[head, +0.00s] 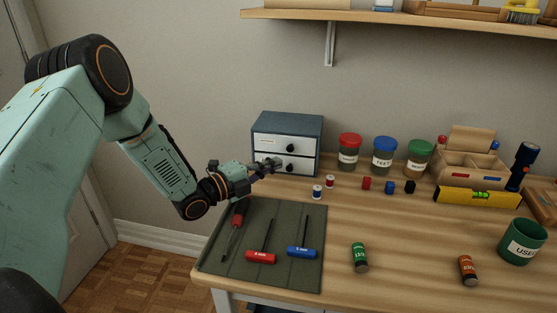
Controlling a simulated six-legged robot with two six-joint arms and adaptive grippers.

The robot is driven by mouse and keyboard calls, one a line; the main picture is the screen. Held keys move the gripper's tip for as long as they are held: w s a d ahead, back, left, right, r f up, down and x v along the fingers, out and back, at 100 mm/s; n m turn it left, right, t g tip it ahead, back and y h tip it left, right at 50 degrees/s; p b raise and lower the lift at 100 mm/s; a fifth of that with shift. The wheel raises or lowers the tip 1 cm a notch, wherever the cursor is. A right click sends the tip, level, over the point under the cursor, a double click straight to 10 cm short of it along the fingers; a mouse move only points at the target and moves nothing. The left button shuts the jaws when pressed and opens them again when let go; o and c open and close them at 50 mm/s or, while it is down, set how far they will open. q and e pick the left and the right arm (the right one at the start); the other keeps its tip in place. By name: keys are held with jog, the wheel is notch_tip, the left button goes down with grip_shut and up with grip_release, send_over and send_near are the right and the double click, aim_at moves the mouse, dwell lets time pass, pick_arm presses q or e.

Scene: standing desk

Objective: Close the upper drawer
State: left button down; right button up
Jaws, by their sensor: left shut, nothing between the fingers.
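A small blue-grey cabinet (308,127) with two white-fronted drawers stands at the back left of the desk against the wall. The upper drawer (275,143) has a label and a dark round knob, and its front looks about flush with the cabinet; a small gap cannot be ruled out. The lower drawer (303,166) also has a dark knob. My left gripper (275,164) is shut and empty, at the lower left of the cabinet front, covering part of the lower drawer. I cannot tell whether it touches the cabinet. My right gripper is not in view.
A green mat (280,213) with a screwdriver and two hex keys lies in front of the cabinet. Jars with red (350,139), blue and green lids stand to its right. Small batteries and blocks lie nearby. A wall shelf (400,18) hangs above.

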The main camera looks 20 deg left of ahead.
pick_arm(q)
jog(key=p+v, duration=0.2)
jog(key=v, duration=0.4)
jog(key=shift+s+a+f, duration=0.15)
jog(key=shift+s+a, duration=0.05)
jog(key=shift+a, duration=0.1)
jog(key=shift+w, duration=0.1)
